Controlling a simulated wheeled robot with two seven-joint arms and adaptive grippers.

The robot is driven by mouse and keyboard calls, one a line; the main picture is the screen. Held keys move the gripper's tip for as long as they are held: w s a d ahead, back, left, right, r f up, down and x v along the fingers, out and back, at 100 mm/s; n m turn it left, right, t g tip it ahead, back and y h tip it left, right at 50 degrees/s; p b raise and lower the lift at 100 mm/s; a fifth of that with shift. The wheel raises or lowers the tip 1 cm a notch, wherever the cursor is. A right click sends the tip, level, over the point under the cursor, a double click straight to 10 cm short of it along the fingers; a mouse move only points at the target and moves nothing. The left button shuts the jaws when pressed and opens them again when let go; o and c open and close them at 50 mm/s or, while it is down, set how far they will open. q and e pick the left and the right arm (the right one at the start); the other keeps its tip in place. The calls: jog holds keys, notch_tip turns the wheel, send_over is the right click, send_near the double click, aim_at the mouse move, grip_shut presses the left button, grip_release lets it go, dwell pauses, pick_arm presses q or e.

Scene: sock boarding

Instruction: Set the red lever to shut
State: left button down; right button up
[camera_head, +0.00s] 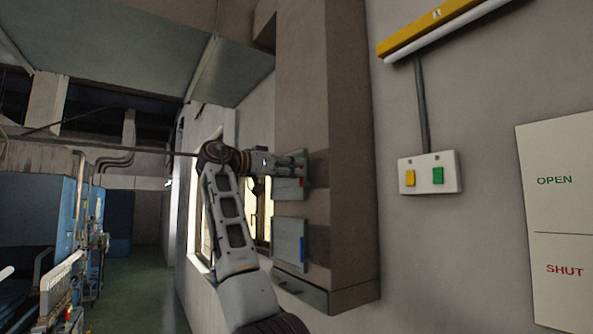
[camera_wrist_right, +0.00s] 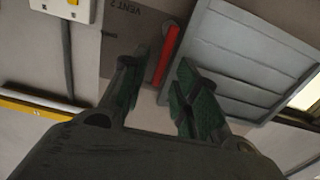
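The red lever (camera_wrist_right: 166,55) shows in the right wrist view as a slim red bar on a grey plate (camera_wrist_right: 118,45) marked "VENT 2". In the head view only a small red bit (camera_head: 302,182) shows under my gripper. My right gripper (camera_wrist_right: 157,88) is open, with its green-padded fingers apart and the lever's near end in the gap between them. I cannot tell whether a finger touches it. In the head view my right gripper (camera_head: 300,164) is at the pillar's side, hiding much of the plate. My left gripper is not in view.
A sign (camera_head: 560,220) at the right reads OPEN above SHUT. A second plate (camera_head: 288,242) with a blue lever (camera_head: 302,249) is below on the pillar (camera_head: 340,150). A louvred shutter (camera_wrist_right: 240,58) lies beside the red lever. A switch box (camera_head: 430,173) is on the wall.

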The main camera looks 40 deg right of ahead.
jog(key=w+a, duration=0.1)
jog(key=a, duration=0.9)
jog(key=shift+a, duration=0.35)
jog(key=shift+w, duration=0.1)
